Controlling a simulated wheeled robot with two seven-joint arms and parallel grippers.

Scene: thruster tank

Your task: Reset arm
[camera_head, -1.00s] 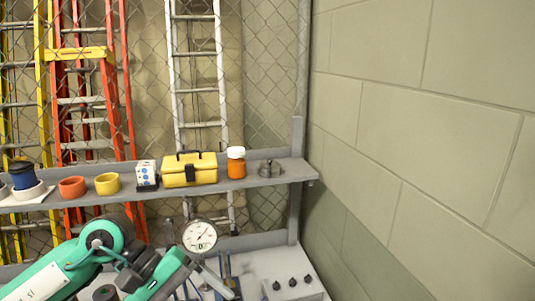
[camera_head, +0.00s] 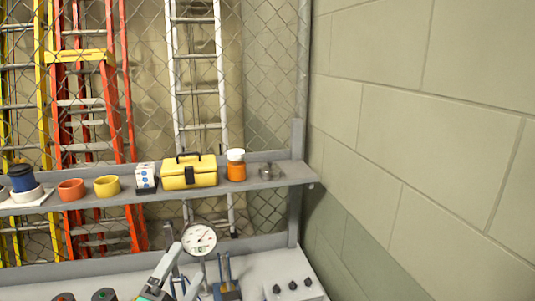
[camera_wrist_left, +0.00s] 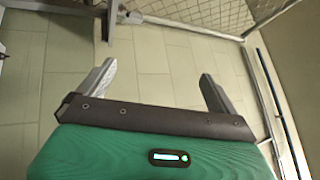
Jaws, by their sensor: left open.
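My left gripper (camera_head: 178,278) shows at the bottom of the head view, in front of the bench and below the dial gauge. In the left wrist view its two grey fingers (camera_wrist_left: 160,82) are spread wide with nothing between them, and tiled floor lies beyond. Most of the left arm is out of the head view. My right gripper is in neither view.
A dial gauge (camera_head: 199,239) stands on the bench (camera_head: 262,262) close to my left gripper. The shelf (camera_head: 215,192) above holds a yellow toolbox (camera_head: 189,174), an orange bottle (camera_head: 236,168) and cups. A block wall (camera_head: 430,130) bounds the right side.

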